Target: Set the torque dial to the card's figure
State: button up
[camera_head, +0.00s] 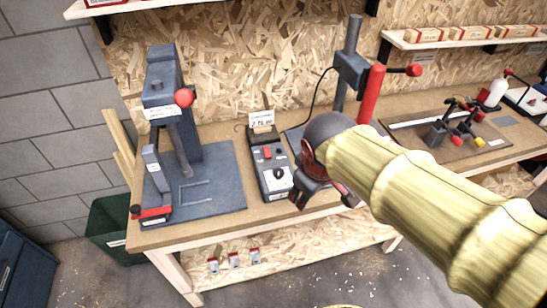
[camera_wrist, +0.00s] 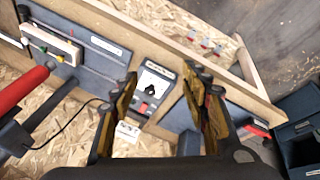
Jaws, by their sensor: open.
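The torque dial (camera_wrist: 152,90) is a black knob on a pale panel of a small grey control box (camera_head: 272,165) on the workbench. The knob (camera_head: 278,172) also shows in the head view, but its setting is too small to read. The white card (camera_head: 262,119) stands at the box's back end; its figure is not clearly legible. It shows in the wrist view (camera_wrist: 128,131) beyond the box's red switch. My gripper (camera_head: 324,198) is open and empty, above the bench to the right of the box. In the wrist view its fingers (camera_wrist: 160,74) frame the box without touching the dial.
A grey press with a red knob (camera_head: 160,100) stands left of the box. A drill-stand-like machine with a red handle (camera_head: 371,95) stands behind my gripper, with a black cable nearby. A tool board (camera_head: 440,137) lies at right. A green bin (camera_head: 112,225) stands on the floor.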

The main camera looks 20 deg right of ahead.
jog(key=w+a+n+g+h+p, duration=0.1)
jog(key=w+n+g+p, duration=0.1)
jog(key=w+n+p, duration=0.8)
jog(key=n+h+p, duration=0.2)
jog(key=n+p, duration=0.1)
jog(key=n, duration=0.3)
send_near(278, 171)
jog(key=f, duration=0.1)
jog(key=b+x, duration=0.1)
jog(key=x, duration=0.6)
jog(key=shift+d+f, duration=0.2)
jog(key=shift+d, duration=0.05)
jog(key=shift+c, duration=0.4)
jog(key=c, duration=1.1)
